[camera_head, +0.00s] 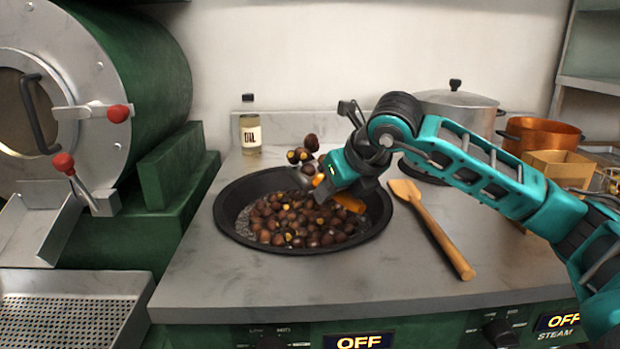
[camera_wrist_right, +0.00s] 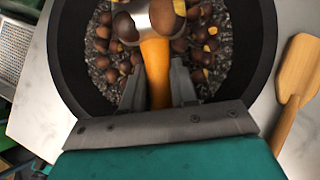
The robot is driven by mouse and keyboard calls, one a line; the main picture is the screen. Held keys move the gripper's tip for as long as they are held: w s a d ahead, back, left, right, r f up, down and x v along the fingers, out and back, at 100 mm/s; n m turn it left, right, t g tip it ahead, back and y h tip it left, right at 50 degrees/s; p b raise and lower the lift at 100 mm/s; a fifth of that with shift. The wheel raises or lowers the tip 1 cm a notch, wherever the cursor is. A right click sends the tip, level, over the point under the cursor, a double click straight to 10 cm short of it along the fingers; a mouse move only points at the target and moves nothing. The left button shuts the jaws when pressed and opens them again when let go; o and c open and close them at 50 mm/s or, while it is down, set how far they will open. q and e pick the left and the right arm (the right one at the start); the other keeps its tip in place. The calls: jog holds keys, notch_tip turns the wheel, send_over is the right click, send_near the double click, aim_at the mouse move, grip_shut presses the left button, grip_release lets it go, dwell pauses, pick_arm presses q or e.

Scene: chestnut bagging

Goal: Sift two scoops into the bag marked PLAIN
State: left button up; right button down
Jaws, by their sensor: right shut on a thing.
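A black pan (camera_head: 222,205) on the counter holds many brown chestnuts (camera_head: 300,225) over dark grit. My right gripper (camera_head: 328,180) is above the pan, shut on the orange handle of a scoop (camera_head: 350,203). In the right wrist view the handle (camera_wrist_right: 155,70) lies between both fingers (camera_wrist_right: 158,88). The scoop's metal head carries several chestnuts and is above the pan's contents. Part of the scoop is hidden by the gripper. No bag with a readable PLAIN mark shows. My left gripper is not in view.
A wooden paddle (camera_head: 436,232) lies right of the pan. An oil bottle (camera_head: 250,130) stands behind it. A lidded pot (camera_head: 455,105), copper pot (camera_head: 540,133) and tan box-like container (camera_head: 556,165) stand at the right rear. A green roaster drum (camera_head: 150,80) is left. The front counter is clear.

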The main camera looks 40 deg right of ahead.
jog(key=a, duration=0.3)
jog(key=shift+a+r+p, duration=0.1)
jog(key=shift+a+p, duration=0.15)
jog(key=shift+p, duration=0.05)
jog(key=d+b, duration=0.1)
jog(key=d, duration=0.1)
jog(key=d+b, duration=0.1)
jog(key=d, duration=0.1)
jog(key=shift+d+f, duration=0.2)
jog(key=shift+d, duration=0.05)
jog(key=shift+d+r, duration=0.2)
jog(key=shift+d, duration=0.05)
